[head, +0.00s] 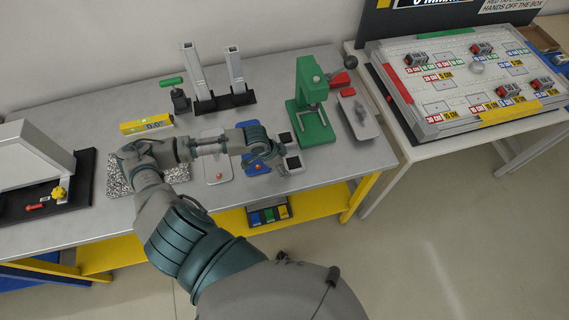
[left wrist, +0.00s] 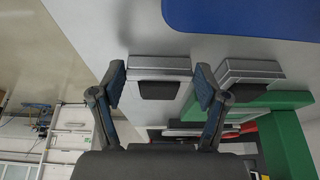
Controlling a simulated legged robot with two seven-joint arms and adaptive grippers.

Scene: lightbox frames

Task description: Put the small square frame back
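My left gripper (head: 270,161) is low over the grey workbench, its fingers pointing right. Just beyond its fingertips stands a small square frame (head: 294,165), silver with a dark middle. In the left wrist view the open fingers (left wrist: 160,84) have this silver frame (left wrist: 160,62) with its black part between them, with gaps at both sides; I cannot tell how deep it sits. A second small square frame (head: 287,138) lies farther back and also shows in the left wrist view (left wrist: 247,70). My right gripper is not in view.
A green press (head: 312,110) stands behind right, beside a grey tray (head: 358,115). A blue plate (head: 250,170) and a white plate (head: 217,170) lie under my arm. A yellow level (head: 147,122) and upright metal profiles (head: 215,85) stand behind. A light box (head: 465,75) is on the right table.

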